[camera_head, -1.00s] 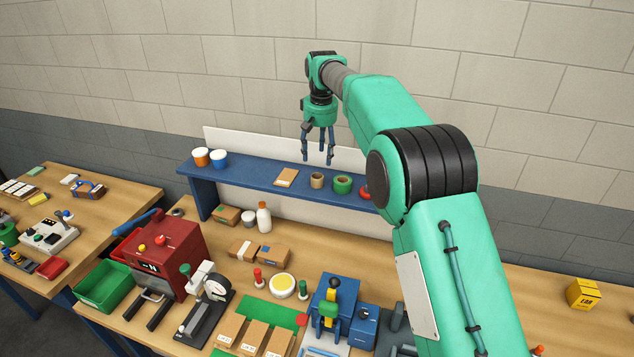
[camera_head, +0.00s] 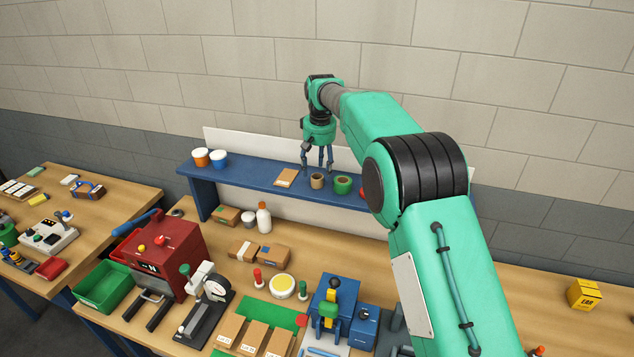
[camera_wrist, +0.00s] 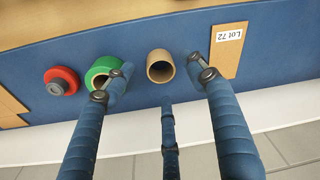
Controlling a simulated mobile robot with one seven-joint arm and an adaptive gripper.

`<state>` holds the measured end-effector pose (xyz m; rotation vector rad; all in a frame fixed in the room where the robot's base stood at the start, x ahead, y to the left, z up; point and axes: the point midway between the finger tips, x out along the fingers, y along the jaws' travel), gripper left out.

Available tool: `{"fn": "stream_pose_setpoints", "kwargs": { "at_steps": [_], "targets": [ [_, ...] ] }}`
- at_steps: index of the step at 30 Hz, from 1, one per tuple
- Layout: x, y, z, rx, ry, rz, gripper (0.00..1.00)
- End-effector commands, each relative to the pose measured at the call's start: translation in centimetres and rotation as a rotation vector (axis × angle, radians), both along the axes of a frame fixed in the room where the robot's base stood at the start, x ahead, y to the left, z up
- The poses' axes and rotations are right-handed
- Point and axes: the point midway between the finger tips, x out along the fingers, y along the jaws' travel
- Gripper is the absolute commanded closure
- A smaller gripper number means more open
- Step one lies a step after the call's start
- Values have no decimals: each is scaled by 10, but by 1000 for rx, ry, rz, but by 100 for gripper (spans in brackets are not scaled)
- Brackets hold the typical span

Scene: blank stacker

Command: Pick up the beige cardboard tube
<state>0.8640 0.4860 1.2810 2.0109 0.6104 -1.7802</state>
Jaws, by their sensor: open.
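The beige cardboard tube (camera_head: 317,181) stands upright on the blue raised shelf (camera_head: 250,178), between a flat tan card and a green roll. In the wrist view the tube (camera_wrist: 160,67) shows its open top, seen between and beyond my gripper's spread fingers. My gripper (camera_head: 317,168) is open and empty, with its fingers pointing down just above and behind the tube. In the wrist view my gripper (camera_wrist: 157,90) has one finger overlapping the green roll and another beside the card. I cannot tell the exact gap between the fingertips and the tube.
The green roll (camera_wrist: 101,72) stands close to the tube, with a red roll (camera_wrist: 61,80) beyond it. The tan card marked Lot 72 (camera_wrist: 229,50) lies on the other side. Orange (camera_head: 201,158) and blue (camera_head: 219,159) cups stand at the shelf's left end. A pale backboard rises behind the shelf.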

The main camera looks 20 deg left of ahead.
Motion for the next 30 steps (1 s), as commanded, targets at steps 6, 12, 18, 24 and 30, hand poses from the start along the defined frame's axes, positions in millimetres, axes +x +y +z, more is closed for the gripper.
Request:
{"fn": "stream_pose_setpoints", "kwargs": {
  "at_steps": [6,12,18,24,30],
  "targets": [
    [3,3,-26,-2,2,0,44],
    [5,4,-43,-1,1,0,44],
    [6,5,-46,0,0,0,44],
    [5,4,-46,-1,1,0,44],
    [5,4,-46,-1,1,0,44]
  ]
}}
